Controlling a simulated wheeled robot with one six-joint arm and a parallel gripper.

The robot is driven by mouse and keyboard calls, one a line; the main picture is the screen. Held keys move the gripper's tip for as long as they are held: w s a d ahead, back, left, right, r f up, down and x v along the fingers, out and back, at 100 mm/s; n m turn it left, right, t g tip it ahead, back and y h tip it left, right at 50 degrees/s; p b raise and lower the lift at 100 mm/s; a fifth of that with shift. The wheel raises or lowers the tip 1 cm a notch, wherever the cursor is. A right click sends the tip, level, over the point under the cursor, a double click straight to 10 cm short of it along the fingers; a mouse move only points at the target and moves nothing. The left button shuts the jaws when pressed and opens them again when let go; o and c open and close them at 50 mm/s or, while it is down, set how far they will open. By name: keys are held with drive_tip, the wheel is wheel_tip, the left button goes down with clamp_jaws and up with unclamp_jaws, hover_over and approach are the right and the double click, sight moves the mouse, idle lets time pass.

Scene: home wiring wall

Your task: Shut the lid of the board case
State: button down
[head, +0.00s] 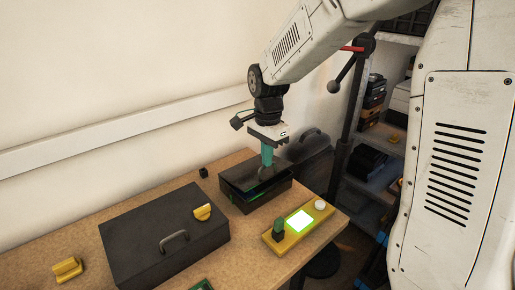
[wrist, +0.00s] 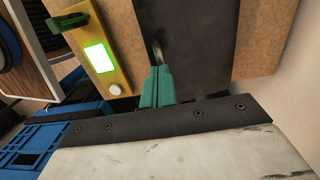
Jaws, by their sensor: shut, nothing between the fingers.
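A small dark case (head: 268,197), which I take to be the board case, stands on the bench. Its dark lid (head: 240,180) lies low over the box, and a dark gap seems to show under its edge. I cannot tell whether it is fully down. My gripper (head: 267,164) points down with its teal fingers together and empty, at the top of this case. In the wrist view the closed fingers (wrist: 157,72) are beside the dark lid surface (wrist: 200,45), close to a grey handle (wrist: 155,50). Contact cannot be told.
A larger dark case (head: 140,240) with a handle and a yellow piece (head: 203,212) on top lies left. A yellow unit (head: 280,236) with a lit screen sits at the bench's right edge. Another yellow piece (head: 67,269) is at front left. Shelves (head: 385,145) stand right, behind.

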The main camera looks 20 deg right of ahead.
drive_tip(key=shift+s+d+f, duration=0.15)
drive_tip(key=shift+s+f, duration=0.2)
drive_tip(key=shift+f, duration=0.25)
drive_tip(key=shift+s+d+f, duration=0.1)
drive_tip(key=shift+s+f, duration=0.2)
drive_tip(key=shift+f, duration=0.3)
wheel_tip(320, 180, up, 14)
drive_tip(key=s+d, duration=0.1)
drive_tip(key=s, duration=0.2)
drive_tip(key=s+f+n+t, duration=0.2)
drive_tip(key=s+n, duration=1.2)
drive_tip(key=s, duration=0.9)
drive_tip(key=shift+d+f, duration=0.15)
drive_tip(key=shift+d, duration=0.05)
